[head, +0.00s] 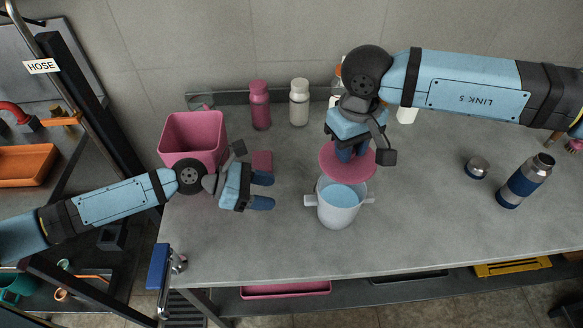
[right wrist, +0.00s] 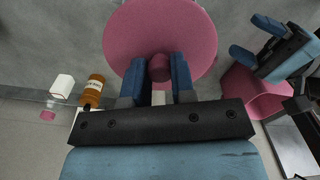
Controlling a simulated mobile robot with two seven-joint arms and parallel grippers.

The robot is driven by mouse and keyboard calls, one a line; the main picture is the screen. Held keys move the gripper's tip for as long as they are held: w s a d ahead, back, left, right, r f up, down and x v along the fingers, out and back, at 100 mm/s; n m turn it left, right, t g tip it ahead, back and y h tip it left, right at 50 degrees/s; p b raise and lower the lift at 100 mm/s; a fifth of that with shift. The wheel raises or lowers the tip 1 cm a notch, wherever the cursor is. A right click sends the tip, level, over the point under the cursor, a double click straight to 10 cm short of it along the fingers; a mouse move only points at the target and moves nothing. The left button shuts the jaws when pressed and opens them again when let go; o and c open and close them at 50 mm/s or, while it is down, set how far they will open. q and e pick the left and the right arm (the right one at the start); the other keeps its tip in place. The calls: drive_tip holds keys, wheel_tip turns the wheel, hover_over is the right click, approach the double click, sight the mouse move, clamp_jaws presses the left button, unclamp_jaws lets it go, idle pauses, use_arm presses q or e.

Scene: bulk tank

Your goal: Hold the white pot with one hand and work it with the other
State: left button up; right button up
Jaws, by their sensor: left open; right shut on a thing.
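The white pot (head: 338,212) stands upright on the grey table, with a handle on each side. Its top is uncovered and its pale blue inside shows. My right gripper (head: 350,153) is shut on the knob of a round pink lid (head: 334,172) and holds it above the pot's back edge. In the right wrist view the pink lid (right wrist: 190,30) spreads beyond the fingers, and its knob (right wrist: 159,68) is between them. My left gripper (head: 262,190) is open and empty, to the left of the pot and apart from it.
A pink bin (head: 192,138) stands at the back left, with a small pink block (head: 262,161) beside it. A pink bottle (head: 260,105) and a white bottle (head: 299,102) stand at the back. A blue flask (head: 524,182) and its cap (head: 477,167) are at the right. The front table is clear.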

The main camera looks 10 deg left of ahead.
sight(342, 187)
use_arm(q)
drive_tip(key=x, duration=1)
clamp_jaws()
use_arm(e)
drive_tip(key=shift+d+f+m, duration=0.1)
drive_tip(key=shift+f+m, duration=0.8)
drive_tip(key=shift+f, duration=3.3)
